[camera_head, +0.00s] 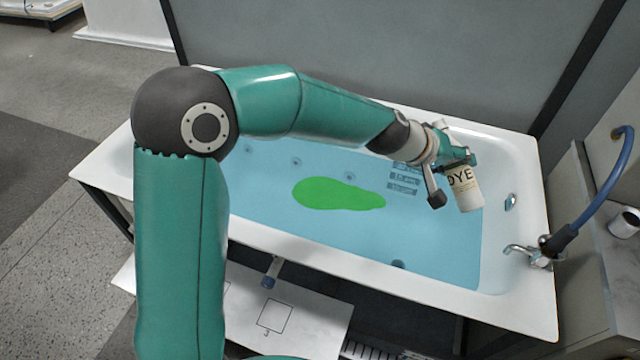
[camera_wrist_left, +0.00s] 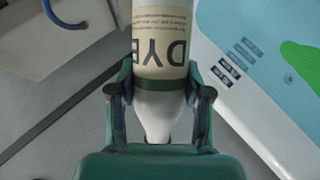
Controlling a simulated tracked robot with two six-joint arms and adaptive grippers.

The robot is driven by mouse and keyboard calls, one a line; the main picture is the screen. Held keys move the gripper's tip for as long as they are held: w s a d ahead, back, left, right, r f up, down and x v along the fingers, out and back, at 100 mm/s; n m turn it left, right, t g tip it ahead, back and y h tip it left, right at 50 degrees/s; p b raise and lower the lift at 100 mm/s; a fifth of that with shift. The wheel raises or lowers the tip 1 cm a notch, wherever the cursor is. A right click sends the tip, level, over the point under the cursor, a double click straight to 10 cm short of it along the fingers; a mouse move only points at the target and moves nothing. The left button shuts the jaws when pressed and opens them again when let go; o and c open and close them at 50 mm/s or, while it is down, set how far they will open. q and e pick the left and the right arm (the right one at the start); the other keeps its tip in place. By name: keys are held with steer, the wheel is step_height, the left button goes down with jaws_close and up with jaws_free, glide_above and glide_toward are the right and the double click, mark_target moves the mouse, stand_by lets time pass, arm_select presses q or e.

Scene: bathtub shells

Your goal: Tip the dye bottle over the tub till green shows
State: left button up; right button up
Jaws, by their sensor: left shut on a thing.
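The dye bottle (camera_head: 466,193) is white with a cream label reading DYE. My left gripper (camera_head: 456,161) is shut on its upper part and holds it above the right part of the tub (camera_head: 512,165). The bottle looks close to upright, leaning slightly. In the left wrist view the bottle (camera_wrist_left: 162,45) sits between the fingers (camera_wrist_left: 160,85), its white tapered end towards the palm. The tub holds blue water (camera_head: 430,240) with a bright green patch (camera_head: 335,194) left of the bottle. The patch also shows in the left wrist view (camera_wrist_left: 304,62). My right gripper is not in view.
A metal tap (camera_head: 535,254) and a blue hose (camera_head: 600,190) stand at the tub's right end. A small cup (camera_head: 624,222) is on the grey counter beyond. A pale board (camera_head: 300,310) lies below the tub's near side. A grey wall panel rises behind.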

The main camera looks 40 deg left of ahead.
arm_select(q)
steer(key=shift+r+p, duration=0.2)
steer(key=shift+p, duration=0.3)
steer(key=m+t+y+p, duration=0.1)
steer(key=p, duration=0.2)
steer(key=r+m+t+y+p, duration=0.1)
steer(key=m+y+p, duration=0.1)
steer(key=p, duration=0.2)
steer(key=shift+r+y, duration=0.3)
steer(key=shift+m+t+p, duration=0.3)
steer(key=shift+p, duration=0.1)
steer(key=shift+m+t+y, duration=0.3)
steer(key=shift+y, duration=0.2)
